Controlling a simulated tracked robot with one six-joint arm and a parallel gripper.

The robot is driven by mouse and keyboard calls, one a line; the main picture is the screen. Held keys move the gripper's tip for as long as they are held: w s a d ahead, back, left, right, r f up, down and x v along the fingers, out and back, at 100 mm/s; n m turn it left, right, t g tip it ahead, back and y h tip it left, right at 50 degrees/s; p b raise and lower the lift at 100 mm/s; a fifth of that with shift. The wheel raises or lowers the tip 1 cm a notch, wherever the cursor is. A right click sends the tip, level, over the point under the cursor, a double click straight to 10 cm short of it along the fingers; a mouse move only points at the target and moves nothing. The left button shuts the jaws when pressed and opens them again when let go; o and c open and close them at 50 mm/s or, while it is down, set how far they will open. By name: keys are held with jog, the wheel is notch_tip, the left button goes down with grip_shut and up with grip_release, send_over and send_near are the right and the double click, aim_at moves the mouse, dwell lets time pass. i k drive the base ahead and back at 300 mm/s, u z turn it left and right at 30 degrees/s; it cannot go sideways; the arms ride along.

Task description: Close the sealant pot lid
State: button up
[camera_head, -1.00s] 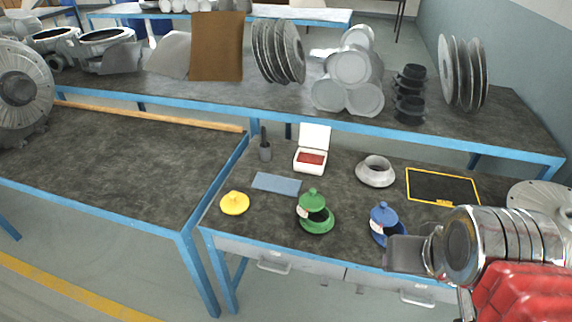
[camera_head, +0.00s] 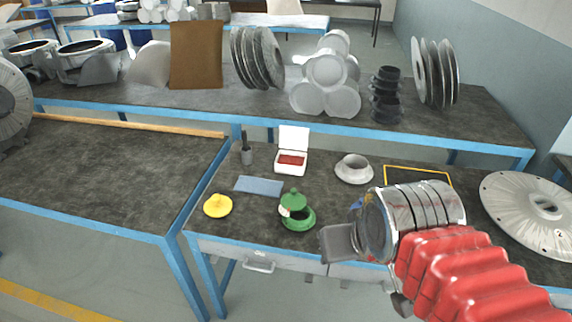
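A green pot (camera_head: 298,220) stands near the bench's front edge. Its green knobbed lid (camera_head: 293,199) sits tilted up at its back left, and the dark mouth shows. A blue pot (camera_head: 355,208) is almost wholly hidden behind my gripper; only a sliver of blue shows. A yellow knobbed lid or pot (camera_head: 218,206) lies at the left. I cannot tell from the picture which one holds sealant. My gripper (camera_head: 338,243) is right of the green pot, apart from it in the picture. Its fingers show as one grey block, so its opening is unclear.
An open white box (camera_head: 292,162) with red contents, a blue cloth (camera_head: 259,186), a dark brush-like tool (camera_head: 247,153) and a grey flanged ring (camera_head: 354,168) stand behind. A yellow-framed black mat (camera_head: 420,178) is partly hidden. A large grey disc (camera_head: 535,212) lies at the right.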

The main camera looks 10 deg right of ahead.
aim_at(292, 138)
jog(key=z, duration=0.05)
jog(key=i, duration=1)
jog(key=u, duration=0.05)
